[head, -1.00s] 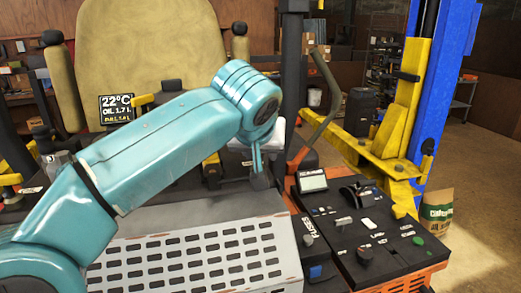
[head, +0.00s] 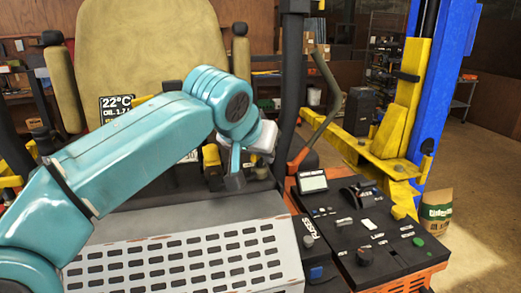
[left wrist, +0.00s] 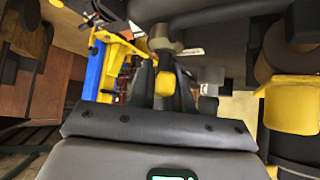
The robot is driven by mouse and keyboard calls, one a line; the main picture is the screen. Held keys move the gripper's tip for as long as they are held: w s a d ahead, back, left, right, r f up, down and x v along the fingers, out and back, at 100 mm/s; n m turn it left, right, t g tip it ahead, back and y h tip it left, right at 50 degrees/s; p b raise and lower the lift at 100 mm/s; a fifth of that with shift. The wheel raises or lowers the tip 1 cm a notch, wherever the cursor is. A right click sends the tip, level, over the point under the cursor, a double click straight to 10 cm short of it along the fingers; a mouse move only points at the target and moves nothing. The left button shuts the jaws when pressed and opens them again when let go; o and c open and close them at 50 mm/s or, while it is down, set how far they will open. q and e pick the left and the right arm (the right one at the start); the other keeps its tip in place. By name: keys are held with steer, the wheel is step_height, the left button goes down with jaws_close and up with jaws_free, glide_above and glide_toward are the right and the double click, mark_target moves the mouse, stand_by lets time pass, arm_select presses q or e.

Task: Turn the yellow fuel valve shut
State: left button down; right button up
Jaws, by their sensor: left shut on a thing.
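My left gripper (head: 234,181) comes down from the end of the teal arm in the middle of the head view, behind the slotted grey panel. In the left wrist view, the dark fingers close around a small yellow piece (left wrist: 165,84), which looks like the yellow fuel valve. The fingers and arm hide most of it in the head view, so I cannot tell its angle. My right gripper is not in view.
A yellow part (head: 211,156) stands just left of the gripper. The slotted panel (head: 190,255) lies in front, a black control console (head: 365,235) to the right. The tan seat (head: 150,45) is behind. A yellow and blue lift post (head: 425,90) stands at right.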

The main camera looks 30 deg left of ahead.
arm_select(q)
steer(key=m+h+p, duration=0.1)
steer(key=m+h, duration=0.1)
steer(key=m+h+p, duration=0.1)
steer(key=m+h, duration=0.1)
steer(key=m, duration=0.1)
steer(key=shift+d+r, duration=0.1)
steer(key=shift+d, duration=0.1)
steer(key=m+h, duration=0.1)
steer(key=m+g+h+p, duration=0.1)
steer(key=m, duration=0.1)
steer(key=m+h, duration=0.1)
steer(key=m, duration=0.1)
steer(key=shift+s+d+g+p, duration=0.1)
steer(key=shift+d+g+p, duration=0.2)
steer(key=shift+g+p, duration=0.1)
steer(key=shift+h, duration=0.4)
steer(key=c, duration=1.1)
jaws_free()
steer(key=shift+c, duration=0.2)
